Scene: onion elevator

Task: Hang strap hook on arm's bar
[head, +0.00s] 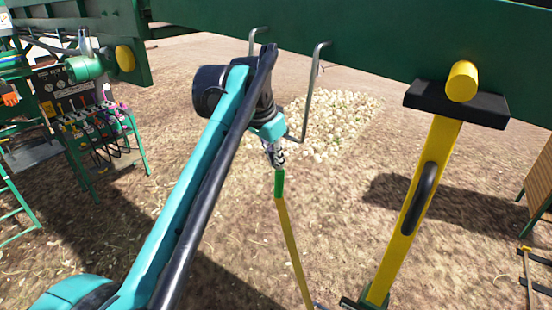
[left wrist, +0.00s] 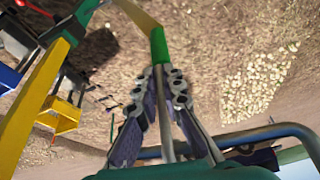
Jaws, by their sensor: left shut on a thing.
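My left gripper (head: 275,156) is shut on the strap hook, just above its green sleeve (head: 279,184). A yellow strap (head: 294,243) hangs from the sleeve towards the ground. In the left wrist view, the hook's grey metal shank (left wrist: 164,112) runs between the fingers, and the green sleeve (left wrist: 159,46) lies past the fingertips. The hook's curved end is hidden by the gripper. The grey metal bar (head: 309,98) hangs from the green beam beside my left wrist. It crosses near the gripper base in the left wrist view (left wrist: 263,134); I cannot tell whether the hook touches it. My right gripper is out of view.
The green beam (head: 370,38) spans the top. A yellow post (head: 419,210) with a black head stands at right. A green rack with hoses (head: 95,125) stands at left. Pale onions (head: 335,118) lie on the ground behind the bar. Open ground lies around the strap.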

